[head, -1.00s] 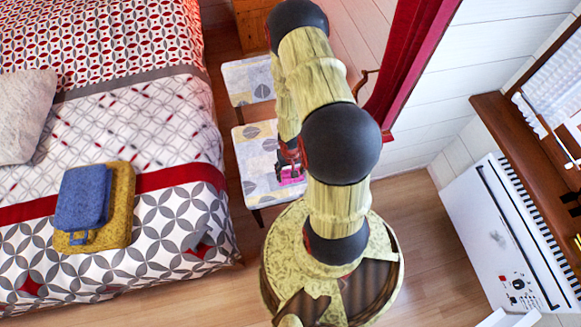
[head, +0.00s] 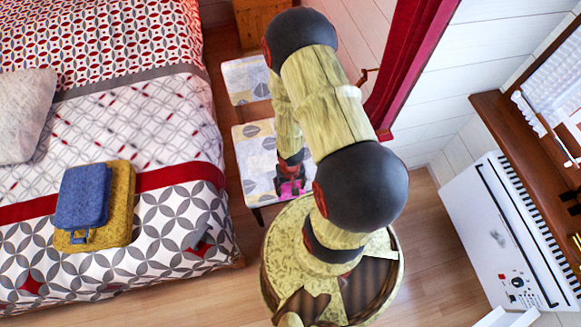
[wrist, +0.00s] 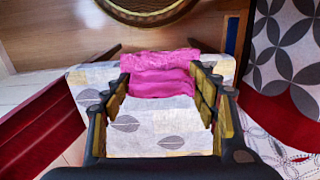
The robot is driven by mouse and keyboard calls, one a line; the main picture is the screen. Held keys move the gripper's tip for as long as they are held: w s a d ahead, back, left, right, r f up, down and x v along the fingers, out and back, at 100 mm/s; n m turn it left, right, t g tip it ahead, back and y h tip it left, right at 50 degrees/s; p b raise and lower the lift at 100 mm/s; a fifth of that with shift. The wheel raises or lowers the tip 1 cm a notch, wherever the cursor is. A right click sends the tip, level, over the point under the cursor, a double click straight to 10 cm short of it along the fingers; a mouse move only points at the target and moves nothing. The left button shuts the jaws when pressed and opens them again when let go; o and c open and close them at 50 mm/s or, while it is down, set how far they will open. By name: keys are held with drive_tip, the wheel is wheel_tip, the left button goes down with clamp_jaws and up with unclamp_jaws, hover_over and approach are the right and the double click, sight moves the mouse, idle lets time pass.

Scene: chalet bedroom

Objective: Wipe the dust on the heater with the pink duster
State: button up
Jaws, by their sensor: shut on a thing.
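The pink duster (wrist: 162,82) is between the fingers of my gripper (wrist: 162,90) in the wrist view, and the fingers are shut on it. In the head view my gripper (head: 291,178) and the duster (head: 290,189) show small, over the near end of a patterned seat, partly hidden by my arm. I cannot tell whether the duster touches the seat. The heater (head: 480,212) is a white panel against the wall at the right, with a slotted top and a dark dial. It is well apart from my gripper.
The patterned seat (head: 250,150) stands beside the bed (head: 160,130), with a second seat (head: 243,75) behind it. Folded blue and yellow towels (head: 85,195) lie on the bed. A red curtain (head: 408,60) hangs behind my arm. The wooden floor (head: 440,255) before the heater is clear.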

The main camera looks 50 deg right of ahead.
drive_tip(key=o, duration=0.9)
drive_tip(key=c, duration=0.4)
drive_tip(key=shift+c, duration=0.2)
drive_tip(key=shift+s, duration=0.1)
